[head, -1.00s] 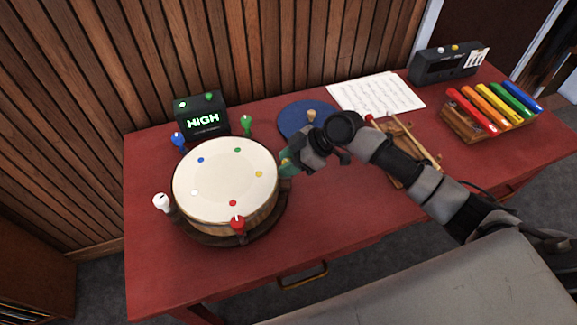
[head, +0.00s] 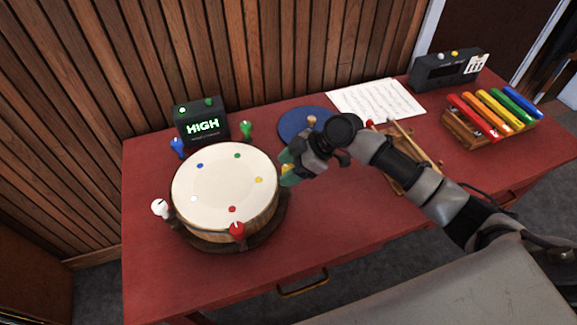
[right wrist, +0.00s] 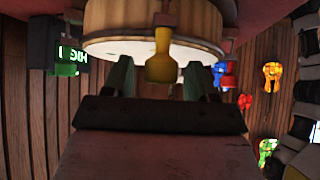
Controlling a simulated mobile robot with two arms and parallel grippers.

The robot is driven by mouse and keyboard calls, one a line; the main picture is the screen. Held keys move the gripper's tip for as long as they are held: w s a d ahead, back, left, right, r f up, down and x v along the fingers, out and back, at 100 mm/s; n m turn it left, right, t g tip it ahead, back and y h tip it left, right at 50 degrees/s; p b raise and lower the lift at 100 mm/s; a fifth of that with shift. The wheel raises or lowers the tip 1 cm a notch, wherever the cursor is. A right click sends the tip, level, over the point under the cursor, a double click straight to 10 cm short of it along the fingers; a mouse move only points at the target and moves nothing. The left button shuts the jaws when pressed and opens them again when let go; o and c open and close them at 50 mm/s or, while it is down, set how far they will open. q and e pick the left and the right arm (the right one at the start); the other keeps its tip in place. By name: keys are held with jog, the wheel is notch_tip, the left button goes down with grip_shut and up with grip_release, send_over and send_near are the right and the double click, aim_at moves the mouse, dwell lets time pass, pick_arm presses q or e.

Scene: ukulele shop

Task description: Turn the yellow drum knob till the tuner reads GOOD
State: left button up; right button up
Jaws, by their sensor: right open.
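The drum (head: 222,190) with a cream head stands on the left of the red table. Its yellow knob (head: 286,169) is at the drum's right side, partly hidden by my right gripper (head: 289,173). In the right wrist view the yellow knob (right wrist: 162,62) sits between the two green fingertips of the right gripper (right wrist: 158,80), with a gap on each side. The gripper is open around it. The tuner (head: 203,125) behind the drum reads HIGH in green. It also shows in the right wrist view (right wrist: 70,58). My left gripper is not in view.
Green (head: 247,130), blue (head: 177,147), white (head: 160,208) and red (head: 237,231) knobs ring the drum. A blue round mat (head: 292,125), sheet music (head: 375,99), a xylophone (head: 490,118) and a dark box (head: 447,70) lie behind and right. The table front is clear.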

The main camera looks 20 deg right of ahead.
jog(key=b+v, duration=0.1)
jog(key=v, duration=1)
jog(key=shift+b, duration=0.35)
